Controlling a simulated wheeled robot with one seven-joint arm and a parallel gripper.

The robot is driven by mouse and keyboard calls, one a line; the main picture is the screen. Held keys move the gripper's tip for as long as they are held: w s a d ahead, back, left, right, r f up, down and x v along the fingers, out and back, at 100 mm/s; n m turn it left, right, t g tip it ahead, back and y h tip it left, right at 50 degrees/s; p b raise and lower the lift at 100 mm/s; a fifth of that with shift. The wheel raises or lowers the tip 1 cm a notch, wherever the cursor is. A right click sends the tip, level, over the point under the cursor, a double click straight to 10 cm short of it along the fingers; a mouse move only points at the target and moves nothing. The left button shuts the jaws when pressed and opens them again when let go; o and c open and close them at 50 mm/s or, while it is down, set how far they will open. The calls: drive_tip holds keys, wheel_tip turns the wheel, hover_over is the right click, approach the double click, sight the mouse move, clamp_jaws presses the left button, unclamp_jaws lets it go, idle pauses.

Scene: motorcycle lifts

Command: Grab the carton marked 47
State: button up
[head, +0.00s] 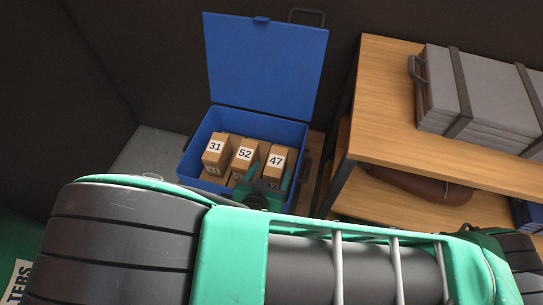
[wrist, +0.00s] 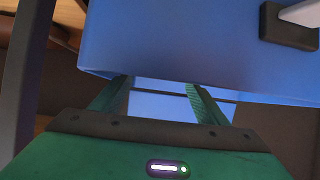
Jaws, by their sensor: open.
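The carton marked 47 (head: 277,158) is a brown box with a white label. It stands at the right end of a row inside an open blue box (head: 189,160). Its lower part is hidden behind my gripper (head: 268,181). My gripper is green, open and empty, with its fingers just in front of the 47 carton in the head view. I cannot tell whether they touch it. In the wrist view my gripper (wrist: 160,88) has its fingers apart against blue box surfaces (wrist: 190,45); no carton shows there.
Cartons marked 52 (head: 244,153) and 31 (head: 215,146) stand left of 47. The blue lid (head: 265,65) is raised at the back. A wooden shelf unit (head: 390,95) with grey cases (head: 480,90) stands close on the right. My arm covers the foreground.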

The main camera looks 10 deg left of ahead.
sight(275, 162)
drive_tip(key=shift+x, duration=3.65)
drive_tip(key=shift+d+r, duration=0.1)
drive_tip(key=c, duration=1.7)
drive_tip(key=shift+o, duration=0.2)
